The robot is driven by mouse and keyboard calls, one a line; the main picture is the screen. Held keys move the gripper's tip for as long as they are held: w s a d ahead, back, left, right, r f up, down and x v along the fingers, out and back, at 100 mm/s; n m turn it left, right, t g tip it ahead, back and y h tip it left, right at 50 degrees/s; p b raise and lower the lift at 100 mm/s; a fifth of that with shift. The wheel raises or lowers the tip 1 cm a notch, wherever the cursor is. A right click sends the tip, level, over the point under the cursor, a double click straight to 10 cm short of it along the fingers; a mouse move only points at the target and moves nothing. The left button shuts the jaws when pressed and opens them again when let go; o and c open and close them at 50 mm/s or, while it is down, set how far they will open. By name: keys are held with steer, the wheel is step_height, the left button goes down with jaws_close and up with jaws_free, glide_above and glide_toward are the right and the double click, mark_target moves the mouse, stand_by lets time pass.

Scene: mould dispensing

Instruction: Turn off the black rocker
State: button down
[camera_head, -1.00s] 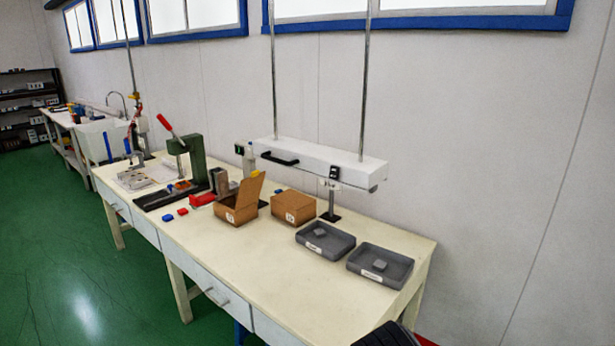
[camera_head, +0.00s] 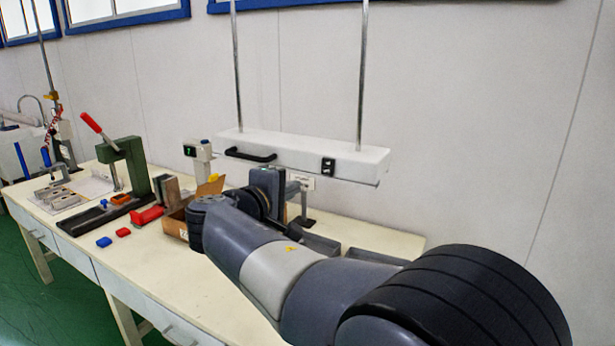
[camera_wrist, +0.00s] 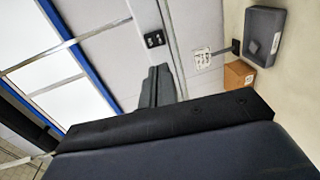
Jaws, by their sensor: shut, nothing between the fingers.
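The black rocker (camera_head: 328,166) sits on a small dark plate on the front face of the white overhead housing (camera_head: 365,160), near its right end. The rocker also shows in the wrist view (camera_wrist: 155,39), above my fingertips. My gripper (camera_wrist: 160,72) is shut and empty, with a visible gap between its tips and the rocker. In the head view my arm reaches in from the lower right, and its end is below and left of the rocker. The rocker is too small to tell which side is pressed.
A black handle (camera_head: 250,155) sticks out of the housing's left part. Two metal poles hold the housing up. In the wrist view a grey tray (camera_wrist: 280,20) and a cardboard box (camera_wrist: 238,75) are on the bench. A green press (camera_head: 135,165) stands at the left.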

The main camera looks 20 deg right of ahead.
mark_target(328, 172)
steer(key=shift+r, duration=0.15)
steer(key=p+x, duration=0.3)
steer(key=x, duration=1)
steer(key=shift+p, duration=0.4)
steer(key=shift+w+d, duration=0.35)
steer(key=shift+d, duration=0.05)
steer(key=shift+f, duration=0.25)
